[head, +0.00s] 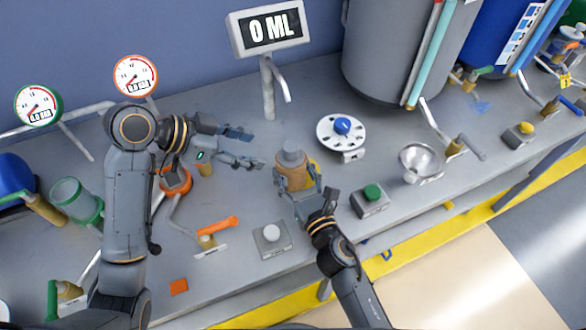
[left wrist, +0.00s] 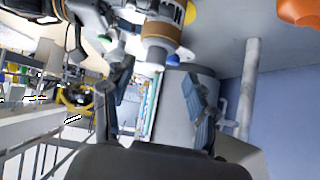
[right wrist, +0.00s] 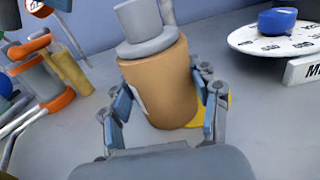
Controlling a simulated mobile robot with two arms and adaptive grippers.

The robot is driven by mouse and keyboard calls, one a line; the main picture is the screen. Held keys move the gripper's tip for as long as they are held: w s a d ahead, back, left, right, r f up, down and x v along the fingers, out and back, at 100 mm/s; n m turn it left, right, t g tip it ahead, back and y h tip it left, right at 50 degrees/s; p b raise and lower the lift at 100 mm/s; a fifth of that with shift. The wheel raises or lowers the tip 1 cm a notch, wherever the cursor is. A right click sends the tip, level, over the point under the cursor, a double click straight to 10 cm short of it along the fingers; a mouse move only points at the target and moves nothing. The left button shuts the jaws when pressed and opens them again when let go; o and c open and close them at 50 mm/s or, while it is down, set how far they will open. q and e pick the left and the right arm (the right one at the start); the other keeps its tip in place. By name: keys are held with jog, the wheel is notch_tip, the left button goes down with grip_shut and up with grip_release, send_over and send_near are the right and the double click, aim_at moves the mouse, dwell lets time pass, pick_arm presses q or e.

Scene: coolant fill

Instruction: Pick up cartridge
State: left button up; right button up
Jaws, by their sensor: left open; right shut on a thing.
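The cartridge is a brown-orange cylinder with a stepped grey cap (head: 291,153). It is upright over the middle of the bench. My right gripper (head: 297,192) is shut on its sides. In the right wrist view, the cartridge (right wrist: 160,85) sits between the two blue-padded fingers (right wrist: 167,106). I cannot tell whether its base touches the bench. My left gripper (head: 254,149) is open and empty, just left of the cartridge's cap. In the left wrist view, the cartridge (left wrist: 163,32) shows beyond the open fingers (left wrist: 157,76), apart from them.
A white dial with a blue knob (head: 342,128) stands right of the cartridge. A green-button box (head: 371,198), a white-button box (head: 271,238) and a metal funnel (head: 420,160) are nearby. A spout with a "0 ML" display (head: 268,30) stands behind. An orange-handled valve (head: 218,226) lies front left.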

pick_arm(q)
jog(key=m+y, duration=0.1)
jog(key=m+t+y, duration=0.7)
jog(key=m+t, duration=0.2)
jog(key=m, duration=1.3)
send_near(290, 154)
jog(key=x, duration=1.2)
jog(key=shift+r, duration=0.1)
jog(key=shift+c, duration=0.3)
